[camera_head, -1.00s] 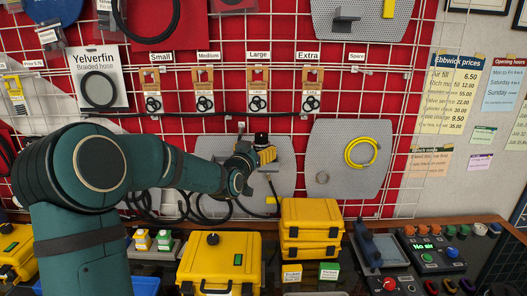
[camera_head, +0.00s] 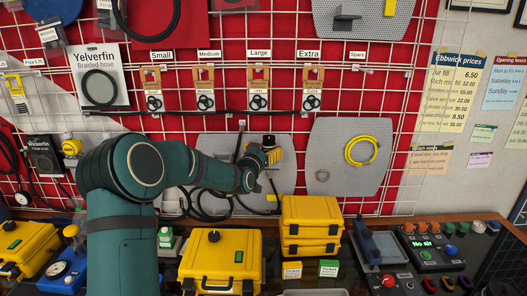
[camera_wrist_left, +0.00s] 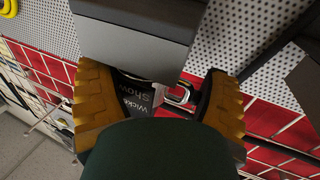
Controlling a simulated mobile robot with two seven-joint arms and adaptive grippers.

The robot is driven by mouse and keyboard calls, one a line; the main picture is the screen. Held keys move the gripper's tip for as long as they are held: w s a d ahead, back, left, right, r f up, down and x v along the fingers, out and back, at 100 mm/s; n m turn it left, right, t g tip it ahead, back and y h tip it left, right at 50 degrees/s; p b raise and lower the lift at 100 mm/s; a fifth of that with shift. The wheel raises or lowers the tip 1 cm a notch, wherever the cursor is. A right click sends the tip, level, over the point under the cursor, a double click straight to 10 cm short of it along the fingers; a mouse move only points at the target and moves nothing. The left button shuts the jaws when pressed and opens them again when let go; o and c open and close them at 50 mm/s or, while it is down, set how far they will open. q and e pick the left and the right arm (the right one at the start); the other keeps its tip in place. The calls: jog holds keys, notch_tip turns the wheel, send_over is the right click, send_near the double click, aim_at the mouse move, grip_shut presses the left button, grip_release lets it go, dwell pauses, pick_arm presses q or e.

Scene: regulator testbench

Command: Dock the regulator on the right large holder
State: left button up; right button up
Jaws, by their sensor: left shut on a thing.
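My left gripper (camera_head: 274,156), with yellow finger pads, is in front of the left grey perforated panel, near its right edge. It is shut on a small dark object, which I take to be the regulator (camera_head: 268,141); its black top shows above the fingers. In the left wrist view, the yellow fingers (camera_wrist_left: 160,105) flank a black part with white lettering (camera_wrist_left: 135,92), partly hidden by a dark green rounded shape. A grey block, perhaps a holder (camera_wrist_left: 135,35), is just beyond the fingertips; contact cannot be told. My right gripper is not in view.
Yellow cases (camera_head: 310,217) stand on the bench below. Black hoses (camera_head: 200,205) hang left of the gripper. A control box (camera_head: 430,246) sits at right.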

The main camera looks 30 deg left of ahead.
pick_arm(q)
jog(key=shift+r, duration=0.1)
jog(key=o, duration=1.1)
jog(key=shift+f, duration=0.2)
jog(key=shift+r, duration=0.1)
jog(key=shift+s, duration=0.25)
jog(key=b+v, duration=0.1)
jog(key=v, duration=1)
jog(key=shift+s+d+b, duration=0.1)
jog(key=shift+s+b, duration=0.15)
jog(key=shift+b, duration=0.05)
